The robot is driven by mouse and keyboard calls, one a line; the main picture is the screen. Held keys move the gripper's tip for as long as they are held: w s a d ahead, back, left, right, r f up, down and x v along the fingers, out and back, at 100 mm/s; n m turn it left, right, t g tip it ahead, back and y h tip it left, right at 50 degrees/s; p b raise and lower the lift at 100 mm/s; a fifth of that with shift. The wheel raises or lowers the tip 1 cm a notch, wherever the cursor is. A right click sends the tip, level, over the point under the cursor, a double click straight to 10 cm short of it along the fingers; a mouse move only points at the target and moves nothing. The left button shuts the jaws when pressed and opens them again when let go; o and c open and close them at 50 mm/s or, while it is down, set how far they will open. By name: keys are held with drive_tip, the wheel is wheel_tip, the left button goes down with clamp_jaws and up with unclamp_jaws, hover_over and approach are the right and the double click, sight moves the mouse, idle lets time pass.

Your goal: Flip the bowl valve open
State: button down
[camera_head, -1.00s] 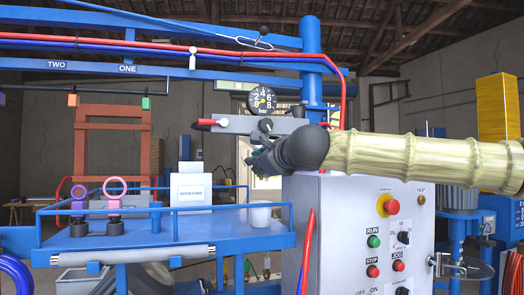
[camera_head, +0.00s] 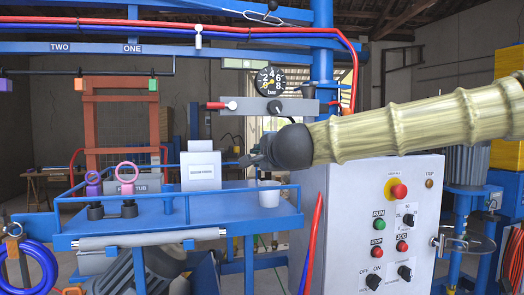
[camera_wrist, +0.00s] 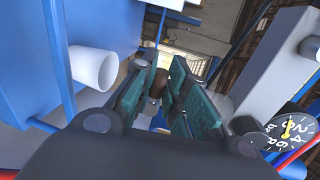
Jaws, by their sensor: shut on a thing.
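My gripper (camera_head: 246,160) is low in front of the gauge panel, above and left of the white control cabinet. In the wrist view its green-padded fingers (camera_wrist: 163,84) are shut on a small brown knob (camera_wrist: 157,82). The fingers hide most of the knob, and what it joins to cannot be seen. I see no label for the bowl valve, so I cannot tell whether this knob is its handle. A red-tipped lever (camera_head: 217,105) sticks out left from the grey gauge panel (camera_head: 296,107), above my gripper and apart from it.
A white cup (camera_head: 269,194) stands on the blue railed shelf (camera_head: 180,213), just below my gripper; it also shows in the wrist view (camera_wrist: 93,67). A pressure gauge (camera_head: 271,82) sits above. The control cabinet (camera_head: 345,215) with several buttons stands below my arm.

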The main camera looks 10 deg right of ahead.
drive_tip(key=shift+f+n, duration=0.25)
drive_tip(key=shift+n, duration=0.15)
drive_tip(key=c, duration=1.4)
unclamp_jaws()
drive_tip(key=shift+c, duration=0.2)
drive_tip(key=shift+s+r, duration=0.1)
drive_tip(key=s+r, duration=0.2)
drive_tip(key=s, duration=0.9)
drive_tip(key=shift+s+d, duration=0.25)
drive_tip(key=shift+s, duration=0.05)
drive_tip(key=shift+r, duration=0.1)
drive_tip(key=shift+a, duration=0.1)
